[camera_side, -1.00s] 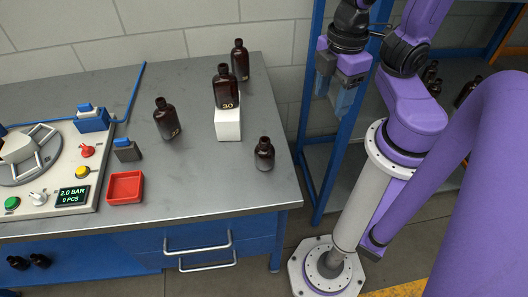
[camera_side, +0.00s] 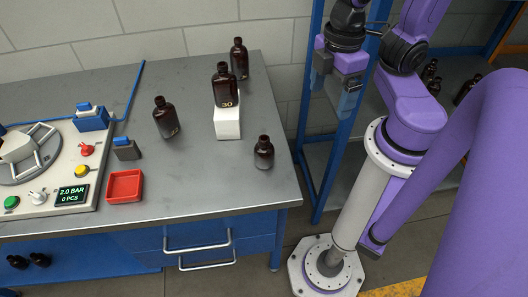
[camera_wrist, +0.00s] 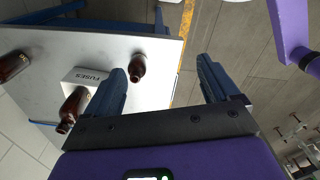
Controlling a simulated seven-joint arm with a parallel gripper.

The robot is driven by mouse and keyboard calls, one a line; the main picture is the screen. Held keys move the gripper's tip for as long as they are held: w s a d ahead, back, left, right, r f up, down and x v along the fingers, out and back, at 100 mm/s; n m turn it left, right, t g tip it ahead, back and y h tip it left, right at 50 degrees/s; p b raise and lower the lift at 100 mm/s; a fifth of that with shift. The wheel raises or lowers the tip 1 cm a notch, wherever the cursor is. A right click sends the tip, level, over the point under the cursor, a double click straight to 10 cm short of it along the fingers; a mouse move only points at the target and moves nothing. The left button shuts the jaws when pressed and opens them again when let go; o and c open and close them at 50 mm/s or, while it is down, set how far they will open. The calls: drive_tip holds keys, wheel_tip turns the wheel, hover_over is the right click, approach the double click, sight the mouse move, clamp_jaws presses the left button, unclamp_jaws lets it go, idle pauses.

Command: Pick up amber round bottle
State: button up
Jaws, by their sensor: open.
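Several amber bottles stand on the grey bench. The short round-bodied amber bottle (camera_side: 264,155) stands upright near the bench's right edge in the side view. It also shows in the wrist view (camera_wrist: 138,70), between the fingers' lines of sight, close to the left finger in the picture. My gripper (camera_side: 337,98) is right of the bench and above it, apart from every bottle. In the wrist view my gripper (camera_wrist: 161,68) has its two blue fingers wide apart with nothing between them.
A taller amber bottle marked 30 (camera_side: 225,88) stands on a white box (camera_side: 228,124); others stand behind (camera_side: 239,60) and left (camera_side: 166,119). A red tray (camera_side: 125,186) and a control panel (camera_side: 45,180) are further left. A blue frame post (camera_side: 309,110) rises beside the bench.

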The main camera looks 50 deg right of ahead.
drive_tip(key=m+g+y, duration=0.2)
drive_tip(key=m+y, duration=1)
drive_tip(key=m, duration=1.4)
approach(255, 161)
drive_tip(key=s+a+r, duration=0.2)
drive_tip(key=shift+s+a+r, duration=0.25)
drive_tip(key=shift+s+a, duration=0.05)
drive_tip(key=shift+a, duration=0.05)
drive_tip(key=f+m+t, duration=0.1)
drive_tip(key=m+t, duration=0.1)
drive_tip(key=m, duration=0.1)
drive_tip(key=f+m+t, duration=0.1)
drive_tip(key=m+t, duration=0.1)
drive_tip(key=shift+s+a+f+y, duration=0.15)
drive_tip(key=shift+s+f+y, duration=0.05)
drive_tip(key=shift+f+y, duration=0.1)
drive_tip(key=f+m+t, duration=0.1)
drive_tip(key=m, duration=0.1)
drive_tip(key=f+m+t, duration=0.1)
drive_tip(key=m+t, duration=0.1)
drive_tip(key=shift+s+a+f, duration=0.1)
drive_tip(key=shift+s+a, duration=0.15)
drive_tip(key=shift+s, duration=0.15)
drive_tip(key=shift+x, duration=2.5)
drive_tip(key=shift+d, duration=0.1)
drive_tip(key=c, duration=1.1)
